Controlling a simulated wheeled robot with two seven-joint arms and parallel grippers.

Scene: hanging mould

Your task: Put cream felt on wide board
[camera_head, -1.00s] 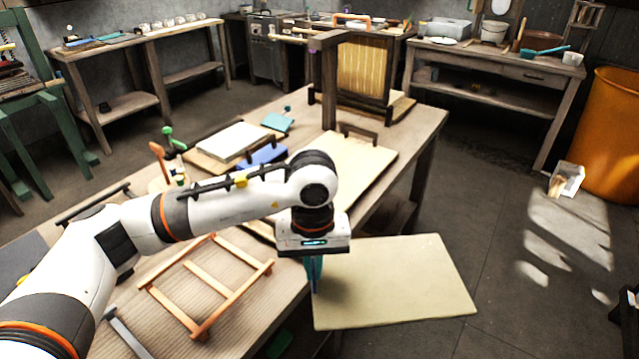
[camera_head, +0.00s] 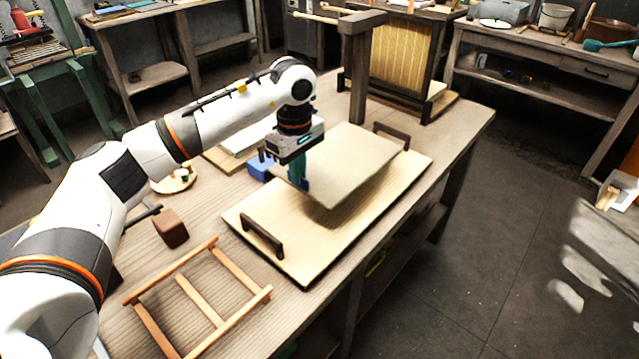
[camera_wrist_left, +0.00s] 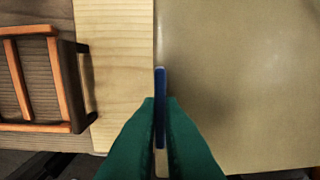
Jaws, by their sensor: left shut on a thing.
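The cream felt (camera_head: 345,165) is a flat pale rectangle held above the wide board, its left edge at my gripper. My left gripper (camera_head: 299,183) is shut on the felt's edge. In the left wrist view, the green fingers of my left gripper (camera_wrist_left: 160,110) close at the edge of the felt (camera_wrist_left: 240,80), with a blue strip between them. The wide board (camera_head: 300,250) is pale wood with a dark handle at each end and lies on the table. It also shows in the left wrist view (camera_wrist_left: 115,70). My right gripper is not in view.
A wooden frame (camera_head: 205,312) lies on the table to the left of the board. A brown block (camera_head: 171,228) and a blue item (camera_head: 260,168) are nearby. A dark post (camera_head: 358,75) and an upright slatted screen (camera_head: 400,55) stand behind the board.

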